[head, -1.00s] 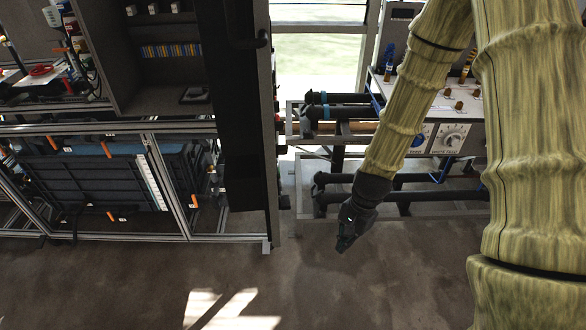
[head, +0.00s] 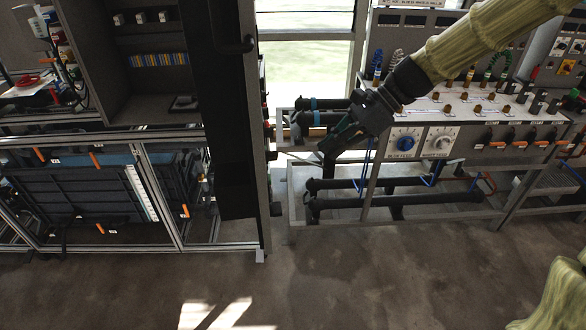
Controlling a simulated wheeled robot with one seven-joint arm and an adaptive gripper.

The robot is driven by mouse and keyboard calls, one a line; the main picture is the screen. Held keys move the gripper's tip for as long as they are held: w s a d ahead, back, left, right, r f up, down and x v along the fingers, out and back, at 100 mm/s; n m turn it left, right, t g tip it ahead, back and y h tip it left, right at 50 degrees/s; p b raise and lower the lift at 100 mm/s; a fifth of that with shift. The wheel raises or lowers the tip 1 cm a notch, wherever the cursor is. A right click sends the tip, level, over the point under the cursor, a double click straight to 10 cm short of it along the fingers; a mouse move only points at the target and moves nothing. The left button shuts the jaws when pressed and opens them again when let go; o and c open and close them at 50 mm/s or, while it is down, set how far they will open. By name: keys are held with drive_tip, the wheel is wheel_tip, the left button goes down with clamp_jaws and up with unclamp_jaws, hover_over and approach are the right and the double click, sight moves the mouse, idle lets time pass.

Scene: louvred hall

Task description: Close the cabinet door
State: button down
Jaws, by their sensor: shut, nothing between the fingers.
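The cabinet door (head: 228,120) is a tall dark panel with a grey edge, left of centre in the head view. It stands open, swung out from the cabinet (head: 160,85), whose shelves with small items show to its left. A dark handle (head: 238,45) sits high on the door. My gripper (head: 328,150) is dark and shut with nothing in it. It is right of the door, apart from it in the picture, and overlaps the view of the bench behind.
A bench with dials (head: 420,142) and dark pipes (head: 400,190) stands at the right. A metal frame with dark cases (head: 80,190) stands below the cabinet. The floor (head: 330,290) in front is clear. A bright window (head: 305,60) is behind.

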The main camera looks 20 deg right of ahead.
drive_tip(key=a+r+p+x, duration=0.2)
drive_tip(key=p+x, duration=0.1)
drive_tip(key=x, duration=0.9)
drive_tip(key=shift+w+a+f, duration=0.2)
drive_tip(key=shift+a+f, duration=0.05)
drive_tip(key=shift+a, duration=0.05)
drive_tip(key=shift+a, duration=0.15)
